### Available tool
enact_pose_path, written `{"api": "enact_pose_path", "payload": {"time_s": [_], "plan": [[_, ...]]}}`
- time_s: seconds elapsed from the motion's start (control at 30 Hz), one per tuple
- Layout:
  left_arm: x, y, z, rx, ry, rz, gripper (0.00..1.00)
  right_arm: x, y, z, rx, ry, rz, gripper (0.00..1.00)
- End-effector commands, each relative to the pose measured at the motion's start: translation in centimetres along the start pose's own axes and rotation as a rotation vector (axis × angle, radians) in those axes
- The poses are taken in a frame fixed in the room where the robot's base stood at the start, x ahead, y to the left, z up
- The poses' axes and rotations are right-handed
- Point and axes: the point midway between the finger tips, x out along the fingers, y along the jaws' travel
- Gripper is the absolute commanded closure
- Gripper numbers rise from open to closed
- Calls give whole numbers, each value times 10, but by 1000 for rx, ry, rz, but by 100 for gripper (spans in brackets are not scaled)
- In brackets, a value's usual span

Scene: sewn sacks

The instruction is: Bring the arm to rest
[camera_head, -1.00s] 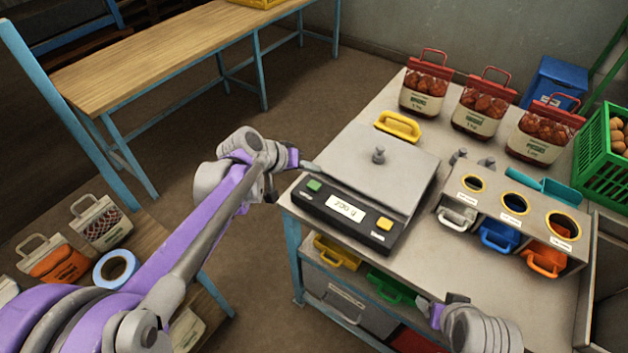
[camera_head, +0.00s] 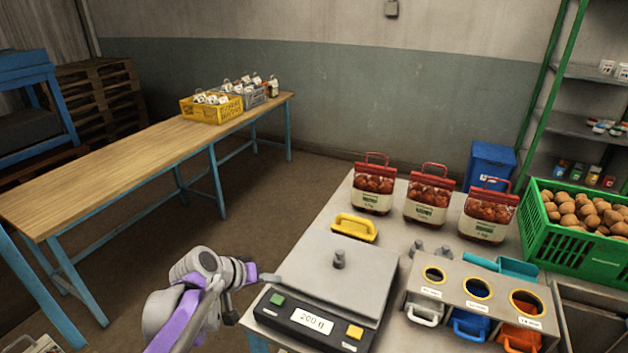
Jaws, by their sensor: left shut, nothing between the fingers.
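My left arm comes in from the lower left, and its gripper (camera_head: 262,278) is at the left edge of the scale (camera_head: 330,275). The fingers are shut with nothing between them. I cannot tell whether the fingertips touch the scale. A small grey weight (camera_head: 339,259) stands on the scale's plate, and the display reads about 200 g. My right gripper is not in view. Three red-topped sacks (camera_head: 374,186) stand upright in a row at the back of the bench, apart from my arm.
A yellow handled tool (camera_head: 354,227) lies behind the scale. A dispenser with three ringed holes (camera_head: 470,306) is right of it. A green crate of round brown produce (camera_head: 578,235) is at the right. A wooden table (camera_head: 120,172) with crates stands at the back left; open floor lies between.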

Motion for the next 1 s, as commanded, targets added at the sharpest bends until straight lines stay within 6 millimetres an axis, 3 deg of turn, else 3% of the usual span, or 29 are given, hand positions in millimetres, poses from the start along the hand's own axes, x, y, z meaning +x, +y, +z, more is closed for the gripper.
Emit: {"api": "enact_pose_path", "payload": {"time_s": [0.17,0.4,0.6,0.8,1.0], "plan": [[-17,6,34,28,-30,-63,100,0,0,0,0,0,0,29],[-62,-2,131,122,-88,-263,100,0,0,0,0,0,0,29],[-88,-25,194,197,-99,-406,100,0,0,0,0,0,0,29],[-97,-39,219,234,-95,-471,100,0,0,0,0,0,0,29],[-98,-40,221,238,-94,-479,100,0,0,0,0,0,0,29]]}}
